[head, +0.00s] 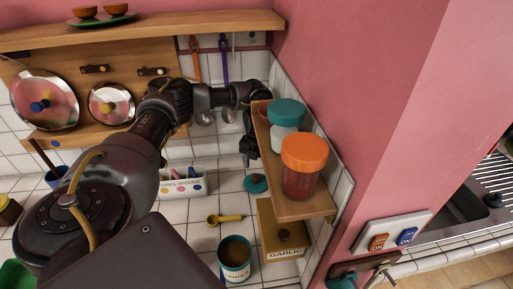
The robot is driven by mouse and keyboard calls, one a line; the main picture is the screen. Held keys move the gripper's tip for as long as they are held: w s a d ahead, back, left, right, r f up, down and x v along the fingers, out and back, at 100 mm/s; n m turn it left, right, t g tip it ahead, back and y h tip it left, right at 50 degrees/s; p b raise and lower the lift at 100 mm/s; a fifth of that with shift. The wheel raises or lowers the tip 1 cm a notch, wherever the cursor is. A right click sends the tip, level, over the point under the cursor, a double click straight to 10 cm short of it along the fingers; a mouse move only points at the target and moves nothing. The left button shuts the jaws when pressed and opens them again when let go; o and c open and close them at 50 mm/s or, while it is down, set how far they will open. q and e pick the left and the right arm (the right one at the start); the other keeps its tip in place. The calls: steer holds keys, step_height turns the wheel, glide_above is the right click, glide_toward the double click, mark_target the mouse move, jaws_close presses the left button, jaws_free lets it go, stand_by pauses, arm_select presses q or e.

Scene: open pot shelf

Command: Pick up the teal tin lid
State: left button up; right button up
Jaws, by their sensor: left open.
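The teal tin lid (256,184) lies on the white tiled counter, with a dark knob on top. It is left of and below the small wooden shelf. An open tin (235,265) with a teal rim and brown contents stands nearer, at the bottom. My left gripper (249,146) is open and points down, above and just behind the lid in the picture, at the left edge of the small shelf. Nothing shows between its fingers, though the shelf edge may hide part of it. My right gripper is not in view.
The small shelf (300,211) holds an orange-lidded jar (303,180) and a teal-lidded jar (285,138). A garlic box (281,238), a yellow scoop (226,218) and a white packet box (184,187) surround the lid. Utensils hang behind. Bare tiles lie around the lid.

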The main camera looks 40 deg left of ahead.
mark_target(256, 176)
arm_select(q)
steer(key=shift+s+f, duration=0.1)
step_height(256, 176, down, 4)
steer(key=p, duration=0.2)
steer(key=shift+f+p, duration=0.25)
steer(key=shift+p, duration=0.15)
steer(key=shift+f, duration=0.3)
steer(key=shift+c, duration=0.5)
steer(key=c, duration=1)
